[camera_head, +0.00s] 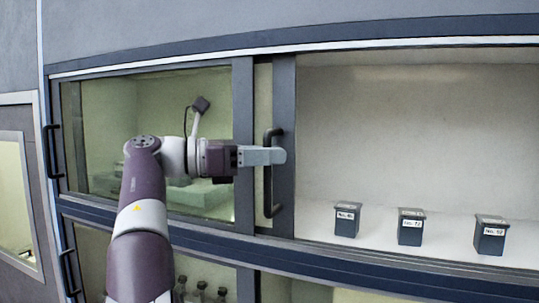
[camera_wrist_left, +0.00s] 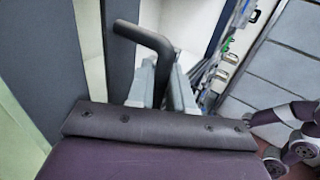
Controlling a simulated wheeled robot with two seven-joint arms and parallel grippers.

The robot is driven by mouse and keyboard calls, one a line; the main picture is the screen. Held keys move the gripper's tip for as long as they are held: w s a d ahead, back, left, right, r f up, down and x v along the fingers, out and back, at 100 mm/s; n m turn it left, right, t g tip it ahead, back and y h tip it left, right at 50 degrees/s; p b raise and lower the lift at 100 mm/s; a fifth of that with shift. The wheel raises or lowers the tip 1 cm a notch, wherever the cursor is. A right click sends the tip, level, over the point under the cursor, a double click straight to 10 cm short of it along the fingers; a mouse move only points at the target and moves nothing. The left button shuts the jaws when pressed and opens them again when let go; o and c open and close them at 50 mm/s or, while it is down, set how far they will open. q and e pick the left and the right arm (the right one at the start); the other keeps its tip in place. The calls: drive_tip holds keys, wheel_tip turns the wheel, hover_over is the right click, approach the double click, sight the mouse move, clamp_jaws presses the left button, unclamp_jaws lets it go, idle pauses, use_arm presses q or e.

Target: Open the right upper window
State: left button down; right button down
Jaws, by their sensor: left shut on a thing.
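The right upper window's dark frame (camera_head: 285,115) stands near the middle of the head view, largely overlapping the left upper window (camera_head: 243,110). The opening to its right is wide and uncovered. A dark vertical bar handle (camera_head: 267,200) is on this frame. My left gripper (camera_head: 273,156) is shut on the handle at about its middle height. In the left wrist view the handle (camera_wrist_left: 146,38) bends in toward the gripper's pale fingers (camera_wrist_left: 164,85); the grip itself is partly hidden by the gripper body. My right gripper is not in view.
Three dark labelled boxes (camera_head: 347,219), (camera_head: 410,227), (camera_head: 490,235) stand on the pale shelf inside the opening. Another dark handle (camera_head: 52,150) is at the far left. Lower windows with handles and bottles (camera_head: 201,291) are below.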

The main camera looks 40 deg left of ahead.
use_arm(q)
drive_tip(key=c, duration=1.2)
unclamp_jaws()
drive_tip(key=p+v, duration=0.1)
drive_tip(key=v, duration=1.1)
drive_tip(key=shift+s+a+p, duration=0.2)
drive_tip(key=shift+s+p, duration=0.1)
drive_tip(key=shift+w, duration=0.1)
